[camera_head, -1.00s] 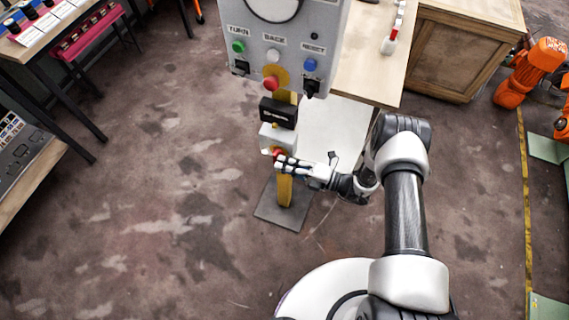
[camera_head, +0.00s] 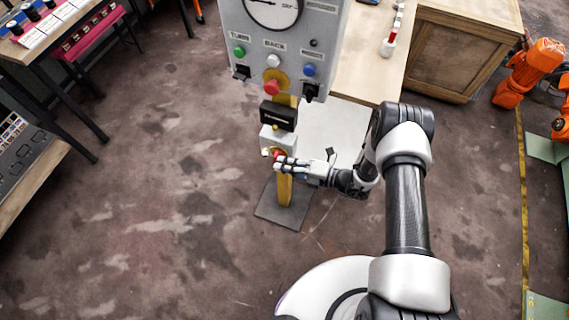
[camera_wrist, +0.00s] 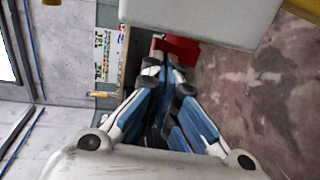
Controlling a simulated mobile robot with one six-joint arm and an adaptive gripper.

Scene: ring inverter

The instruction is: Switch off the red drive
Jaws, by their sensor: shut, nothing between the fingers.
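A grey control panel (camera_head: 288,45) stands on a yellow post, with a gauge, a green button (camera_head: 239,52), a white button (camera_head: 273,61), a blue button (camera_head: 309,70) and a red mushroom button (camera_head: 271,88). Lower on the post is a small white box (camera_head: 279,138) with a red knob (camera_head: 278,154) at its lower part. My gripper (camera_head: 279,163) is shut and empty, its fingertips at this knob, partly covering it. In the wrist view, a red part (camera_wrist: 180,50) shows just beyond my closed fingertips (camera_wrist: 165,68). I cannot tell whether they touch it.
A black box (camera_head: 278,114) sits on the post above the white box. The post's dark base plate (camera_head: 283,205) lies on the floor. A wooden table (camera_head: 372,70) stands behind at the right, with orange robots (camera_head: 532,75) farther right. Floor at the left is open.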

